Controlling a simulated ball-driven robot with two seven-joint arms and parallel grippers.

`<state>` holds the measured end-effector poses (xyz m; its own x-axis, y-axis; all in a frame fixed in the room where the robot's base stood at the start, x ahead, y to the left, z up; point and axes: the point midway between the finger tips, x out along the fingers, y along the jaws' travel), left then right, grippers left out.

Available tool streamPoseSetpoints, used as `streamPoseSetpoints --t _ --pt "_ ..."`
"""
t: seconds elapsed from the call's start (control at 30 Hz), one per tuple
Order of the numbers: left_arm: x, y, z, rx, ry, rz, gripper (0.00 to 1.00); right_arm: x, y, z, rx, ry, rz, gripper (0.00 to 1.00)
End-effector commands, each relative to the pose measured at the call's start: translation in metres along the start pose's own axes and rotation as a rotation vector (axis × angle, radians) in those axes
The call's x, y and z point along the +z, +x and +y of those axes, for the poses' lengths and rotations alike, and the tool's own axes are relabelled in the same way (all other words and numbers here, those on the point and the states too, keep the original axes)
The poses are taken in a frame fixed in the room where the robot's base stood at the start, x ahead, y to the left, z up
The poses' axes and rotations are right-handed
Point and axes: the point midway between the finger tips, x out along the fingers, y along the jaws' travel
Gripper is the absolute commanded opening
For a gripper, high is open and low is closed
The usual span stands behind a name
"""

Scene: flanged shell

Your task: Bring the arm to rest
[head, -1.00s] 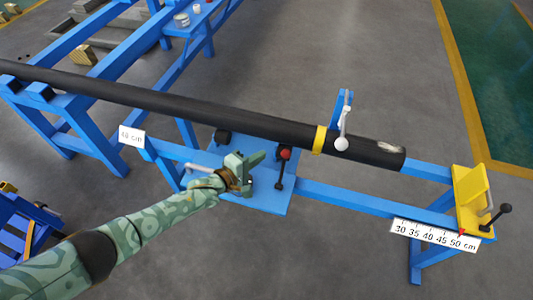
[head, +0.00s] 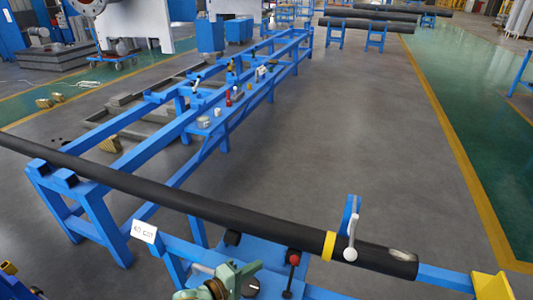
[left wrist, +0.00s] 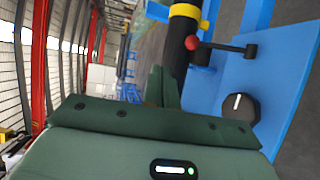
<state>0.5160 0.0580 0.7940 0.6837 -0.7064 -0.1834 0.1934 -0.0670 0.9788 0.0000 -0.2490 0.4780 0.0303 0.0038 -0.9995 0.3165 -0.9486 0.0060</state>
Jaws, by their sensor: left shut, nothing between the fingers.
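My left gripper (head: 228,281) is at the bottom of the head view, partly cut off by the edge, in front of the blue plate of the stand. Its fingers are shut with nothing between them. In the left wrist view the green fingers (left wrist: 164,88) stand together, with the long black tube (left wrist: 178,48) beyond them. The tube (head: 190,197) rests across the blue stand and has a yellow band (head: 329,245) near its right end. My right gripper does not show.
A red-knobbed lever (head: 293,260) and a black dial (head: 250,286) sit on the blue plate close to my gripper. A white-handled clamp (head: 351,250) stands at the tube. A yellow end stop (head: 490,287) is at lower right. Open grey floor lies behind the tube.

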Motion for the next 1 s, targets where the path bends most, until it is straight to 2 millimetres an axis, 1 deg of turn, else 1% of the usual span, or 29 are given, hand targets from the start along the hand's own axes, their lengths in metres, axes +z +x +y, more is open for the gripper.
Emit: streamPoseSetpoints --t 0.07,0.17,0.2,0.23,0.27,0.3,0.33,0.37,0.4,0.47,0.5,0.57,0.6,0.67,0.7,0.77,0.8,0.87,0.9,1.0 --pt "0.0 0.0 0.0 -0.002 0.043 0.0 0.0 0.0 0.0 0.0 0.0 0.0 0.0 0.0" --pt "-0.002 0.0 -0.007 -0.037 0.244 0.005 0.0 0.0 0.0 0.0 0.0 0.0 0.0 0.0" --pt "-0.008 -0.002 -0.015 -0.072 0.381 0.012 0.0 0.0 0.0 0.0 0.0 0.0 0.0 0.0" --pt "-0.018 -0.004 -0.02 -0.106 0.499 0.026 0.0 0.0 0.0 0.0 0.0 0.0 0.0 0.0" --pt "-0.032 -0.005 -0.025 -0.144 0.626 0.046 0.0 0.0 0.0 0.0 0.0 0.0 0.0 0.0" --pt "-0.048 -0.01 -0.036 -0.212 0.798 0.068 0.0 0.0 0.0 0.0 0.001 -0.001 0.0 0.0" --pt "-0.059 -0.017 -0.051 -0.278 0.918 0.078 0.0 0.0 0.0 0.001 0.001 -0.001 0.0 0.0" --pt "-0.067 -0.028 -0.071 -0.354 1.029 0.079 0.0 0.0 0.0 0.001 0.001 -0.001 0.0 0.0" --pt "-0.075 -0.046 -0.103 -0.47 1.159 0.061 0.0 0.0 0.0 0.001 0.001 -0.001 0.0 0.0" --pt "-0.077 -0.079 -0.152 -0.627 1.295 0.002 0.0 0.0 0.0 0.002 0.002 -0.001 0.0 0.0" --pt "-0.073 -0.101 -0.181 -0.717 1.353 -0.049 0.0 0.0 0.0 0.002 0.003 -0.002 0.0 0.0" --pt "-0.061 -0.135 -0.223 -0.832 1.404 -0.137 0.0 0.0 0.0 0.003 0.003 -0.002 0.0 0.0" --pt "-0.05 -0.16 -0.25 -0.9 1.419 -0.2 0.0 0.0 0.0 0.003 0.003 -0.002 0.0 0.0" --pt "-0.029 -0.196 -0.286 -0.985 1.421 -0.294 0.0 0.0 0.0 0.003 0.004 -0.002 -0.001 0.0" --pt "-0.013 -0.221 -0.308 -1.034 1.411 -0.356 0.0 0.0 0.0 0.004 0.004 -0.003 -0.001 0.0" --pt "0.015 -0.258 -0.338 -1.096 1.374 -0.441 0.0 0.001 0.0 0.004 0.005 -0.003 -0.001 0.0" --pt "0.036 -0.283 -0.356 -1.132 1.337 -0.489 0.0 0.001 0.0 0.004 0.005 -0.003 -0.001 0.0" --pt "0.068 -0.319 -0.378 -1.177 1.267 -0.545 0.0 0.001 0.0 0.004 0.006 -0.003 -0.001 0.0" --pt "0.089 -0.341 -0.39 -1.203 1.216 -0.572 0.0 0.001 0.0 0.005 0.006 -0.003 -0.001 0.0" --pt "0.137 -0.385 -0.409 -1.246 1.103 -0.613 0.0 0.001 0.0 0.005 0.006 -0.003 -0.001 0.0"
